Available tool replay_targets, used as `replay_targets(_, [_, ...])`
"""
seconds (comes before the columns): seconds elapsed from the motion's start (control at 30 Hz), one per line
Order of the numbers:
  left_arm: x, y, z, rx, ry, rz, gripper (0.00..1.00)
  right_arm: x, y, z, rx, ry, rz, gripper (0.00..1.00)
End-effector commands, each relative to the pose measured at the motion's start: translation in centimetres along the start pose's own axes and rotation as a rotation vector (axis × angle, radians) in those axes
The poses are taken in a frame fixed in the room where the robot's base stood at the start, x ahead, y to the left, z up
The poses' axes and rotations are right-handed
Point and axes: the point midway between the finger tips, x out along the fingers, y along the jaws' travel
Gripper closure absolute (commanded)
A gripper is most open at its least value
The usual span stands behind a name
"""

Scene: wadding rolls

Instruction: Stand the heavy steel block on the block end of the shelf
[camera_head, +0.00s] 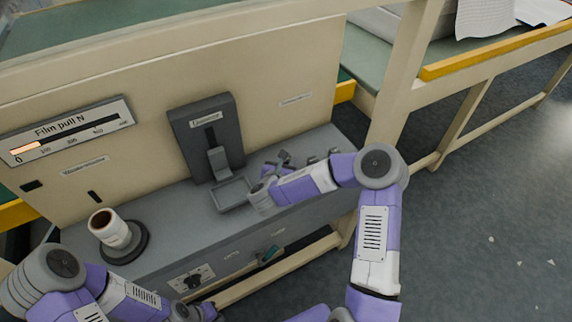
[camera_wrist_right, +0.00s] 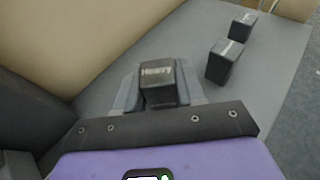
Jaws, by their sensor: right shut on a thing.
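The heavy steel block (camera_wrist_right: 160,92) is a dark block with a "HEAVY" label on its top in the right wrist view. My right gripper (camera_wrist_right: 158,84) is shut on it, with a grey finger on each side. Whether the block touches the surface below cannot be told. In the head view my right gripper (camera_head: 271,172) is over the grey shelf (camera_head: 180,215), right of the dark upright device, and largely hidden by its own wrist. My left gripper (camera_head: 205,311) is low at the bottom edge, and its fingers are not clear.
Two dark blocks (camera_wrist_right: 226,62) (camera_wrist_right: 242,26) with pale stripes stand on the shelf to the right of the held block. The dark device (camera_head: 207,135) has a small tray (camera_head: 232,195) in front. A white roll (camera_head: 109,228) stands on a round dark base at the left.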

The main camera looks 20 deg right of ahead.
Motion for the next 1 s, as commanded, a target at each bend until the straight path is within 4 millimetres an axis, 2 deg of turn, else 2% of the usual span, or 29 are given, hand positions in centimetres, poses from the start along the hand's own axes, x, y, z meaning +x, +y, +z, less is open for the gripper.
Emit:
replay_targets(0.4, [0.54,-0.20,-0.02,0.000,0.000,0.000,1.00,0.28,0.07,-0.60,0.003,-0.006,0.002,1.00])
replay_targets(0.43, [0.49,-0.18,-0.02,0.000,0.000,0.000,1.00,0.28,0.03,-0.74,0.001,-0.001,0.001,0.58])
replay_targets(0.57, [0.41,-0.16,-0.02,0.000,0.000,0.000,1.00,0.25,0.03,-0.66,0.001,-0.001,0.001,0.39])
replay_targets(0.6, [0.41,-0.16,-0.01,0.000,0.000,0.000,1.00,0.25,0.03,-0.66,0.001,-0.001,0.001,0.36])
replay_targets(0.97, [-0.05,0.01,0.00,0.000,0.000,0.000,1.00,0.10,0.02,-0.24,0.001,-0.001,0.001,0.36])
replay_targets(1.0, [-0.08,0.02,0.00,0.000,0.000,0.000,1.00,-0.47,0.13,-0.30,0.000,-0.001,0.004,0.36])
